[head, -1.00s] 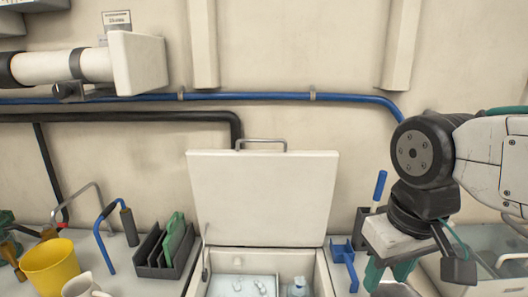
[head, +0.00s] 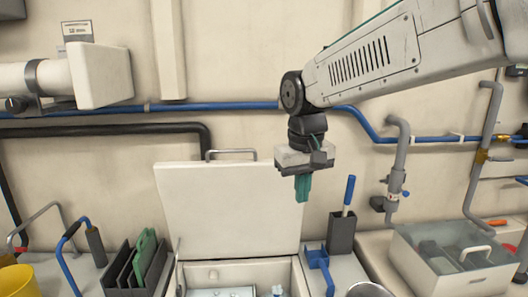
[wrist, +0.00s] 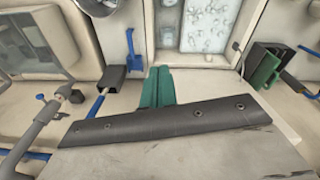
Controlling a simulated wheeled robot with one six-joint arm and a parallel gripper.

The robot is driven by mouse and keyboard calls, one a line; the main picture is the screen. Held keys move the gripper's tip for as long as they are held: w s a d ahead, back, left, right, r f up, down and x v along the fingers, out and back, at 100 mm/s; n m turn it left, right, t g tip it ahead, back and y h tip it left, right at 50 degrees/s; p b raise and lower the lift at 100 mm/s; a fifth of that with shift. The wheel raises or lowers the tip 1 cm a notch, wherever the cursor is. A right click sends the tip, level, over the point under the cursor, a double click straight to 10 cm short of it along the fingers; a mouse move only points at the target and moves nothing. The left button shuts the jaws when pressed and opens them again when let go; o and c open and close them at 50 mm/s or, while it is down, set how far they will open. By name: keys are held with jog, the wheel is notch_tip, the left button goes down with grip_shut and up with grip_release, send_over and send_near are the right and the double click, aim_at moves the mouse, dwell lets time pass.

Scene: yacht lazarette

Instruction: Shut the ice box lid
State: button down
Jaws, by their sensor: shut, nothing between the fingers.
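The ice box lid (head: 228,208) is a white panel with a grey bar handle (head: 231,153) on its top edge. It stands open, nearly upright, at the back of the ice box (head: 290,270). The box's open inside shows small pale pieces, and in the wrist view the ice (wrist: 207,25) lies in it. My gripper (head: 302,190) has teal fingers, pressed together and empty, pointing down. In the head view it appears at the lid's upper right edge. The fingers also show in the wrist view (wrist: 158,80). I cannot tell whether they touch the lid.
A grey holder with a blue-handled tool (head: 342,228) and a blue bracket (head: 319,262) stand right of the box. A clear-topped bin (head: 455,262) is farther right. A dark rack (head: 135,268) stands left. Blue pipe (head: 230,107) runs along the wall.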

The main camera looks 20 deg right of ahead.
jog(key=w+r+m+t, duration=0.1)
jog(key=w+r, duration=0.2)
jog(key=w, duration=0.5)
jog(key=w+r+m+t+h, duration=0.15)
jog(key=w+r, duration=0.25)
jog(key=w, duration=0.4)
jog(key=w+r+t+y, duration=0.1)
jog(key=w+r+t, duration=0.15)
jog(key=w, duration=0.65)
jog(key=shift+g, duration=0.4)
jog(key=shift+d+f, duration=0.2)
jog(key=shift+f, duration=1.3)
jog(key=shift+d+f, duration=0.15)
jog(key=shift+f, duration=1.3)
jog(key=shift+d+f, duration=0.2)
jog(key=shift+f, duration=1.3)
jog(key=shift+h, duration=0.25)
